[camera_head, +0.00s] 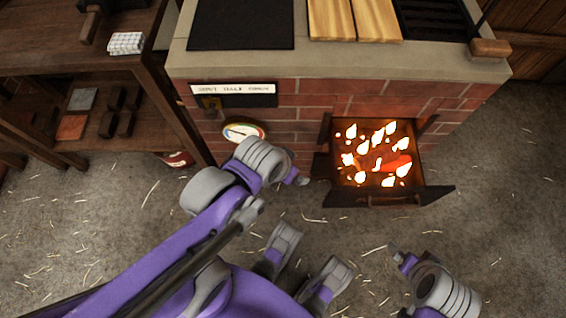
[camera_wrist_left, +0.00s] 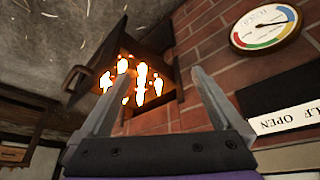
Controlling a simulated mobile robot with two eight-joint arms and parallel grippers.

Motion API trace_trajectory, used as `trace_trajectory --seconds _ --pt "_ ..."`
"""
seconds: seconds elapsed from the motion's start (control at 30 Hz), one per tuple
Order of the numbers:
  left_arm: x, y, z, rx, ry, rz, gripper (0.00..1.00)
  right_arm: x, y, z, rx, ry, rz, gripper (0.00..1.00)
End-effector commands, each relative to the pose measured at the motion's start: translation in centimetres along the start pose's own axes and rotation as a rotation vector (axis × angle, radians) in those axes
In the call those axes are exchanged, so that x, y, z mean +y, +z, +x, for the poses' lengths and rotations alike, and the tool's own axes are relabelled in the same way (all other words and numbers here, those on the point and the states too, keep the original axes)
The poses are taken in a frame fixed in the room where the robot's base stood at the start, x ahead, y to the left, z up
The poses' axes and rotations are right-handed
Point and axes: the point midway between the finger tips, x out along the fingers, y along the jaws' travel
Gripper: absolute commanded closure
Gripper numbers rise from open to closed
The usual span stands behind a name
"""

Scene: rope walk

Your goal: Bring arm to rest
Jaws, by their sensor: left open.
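My left gripper (camera_wrist_left: 150,82) is open in the left wrist view, with nothing between its fingers. In the head view my left arm (camera_head: 215,220) reaches up from the lower left, and its wrist (camera_head: 262,160) is above the floor in front of the brick stove (camera_head: 300,120). The fingers are mostly hidden there. Part of my right arm (camera_head: 440,290) shows at the lower right. I cannot make out its gripper's jaws.
The firebox (camera_head: 345,172) stands open with glowing flames, and its front (camera_head: 390,198) juts out right of my left wrist. A round gauge (camera_head: 243,132) and a sign (camera_head: 235,89) are on the bricks. Wooden shelves (camera_head: 150,90) stand left.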

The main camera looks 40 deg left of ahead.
Motion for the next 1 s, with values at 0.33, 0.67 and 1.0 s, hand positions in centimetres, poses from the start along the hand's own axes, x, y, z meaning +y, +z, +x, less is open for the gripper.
trace_trajectory --seconds 0.33,0.67,1.0 --pt "-0.8 1.8 -1.0 -0.020 -0.032 -0.040 0.00 0.0 0.0 0.0 0.000 0.000 0.000 0.00" --pt "-0.7 1.0 -3.2 -0.011 -0.031 -0.038 0.00 0.0 -0.8 -2.3 0.008 0.000 0.000 0.00" --pt "-0.6 -4.1 -13.7 0.027 -0.032 -0.037 0.00 0.0 -5.6 -12.8 0.047 0.000 0.000 0.00"
